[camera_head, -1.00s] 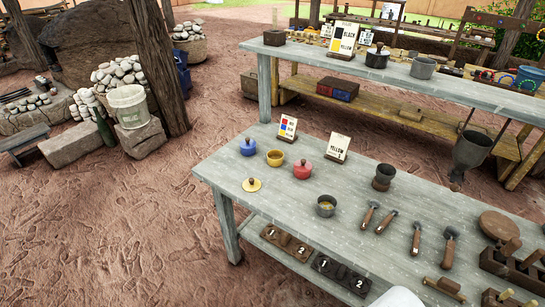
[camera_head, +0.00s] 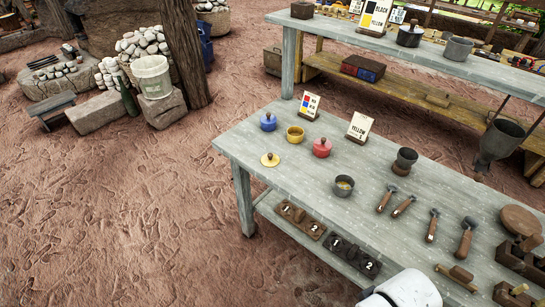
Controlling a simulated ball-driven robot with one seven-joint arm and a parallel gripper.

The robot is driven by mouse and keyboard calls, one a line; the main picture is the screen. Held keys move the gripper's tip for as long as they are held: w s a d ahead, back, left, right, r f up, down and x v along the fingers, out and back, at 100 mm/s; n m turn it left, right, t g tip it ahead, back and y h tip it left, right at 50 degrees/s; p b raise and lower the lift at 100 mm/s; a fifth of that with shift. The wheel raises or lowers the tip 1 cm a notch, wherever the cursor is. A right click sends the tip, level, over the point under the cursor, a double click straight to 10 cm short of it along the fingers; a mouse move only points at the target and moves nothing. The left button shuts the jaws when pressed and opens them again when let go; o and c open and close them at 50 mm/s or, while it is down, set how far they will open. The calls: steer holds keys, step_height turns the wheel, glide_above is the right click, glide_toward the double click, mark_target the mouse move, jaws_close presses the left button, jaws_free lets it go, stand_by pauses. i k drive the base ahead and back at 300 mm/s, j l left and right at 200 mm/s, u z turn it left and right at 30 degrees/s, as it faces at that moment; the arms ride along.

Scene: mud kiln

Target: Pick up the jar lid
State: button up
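A yellow jar lid (camera_head: 270,159) with a dark knob lies flat on the grey table (camera_head: 240,140), near its left front edge. An open yellow jar (camera_head: 294,136) stands just behind it. A blue jar (camera_head: 268,123) and a red jar (camera_head: 322,149) stand on either side of the yellow jar, each with a knobbed lid on. A white rounded part of my own body shows at the bottom edge, well away from the lid. My gripper's fingers are not in view.
A grey pot (camera_head: 343,186), a dark cup (camera_head: 404,161) and several wooden-handled tools (camera_head: 466,238) stand or lie further right on the table. Two sign cards (camera_head: 359,127) stand behind the jars. Open dirt ground (camera_head: 120,220) lies left of the table.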

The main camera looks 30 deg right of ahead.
mark_target(269, 159)
steer(key=i+u, duration=0.3)
steer(key=i, duration=0.25)
steer(key=i+u, duration=0.3)
steer(key=i, duration=0.2)
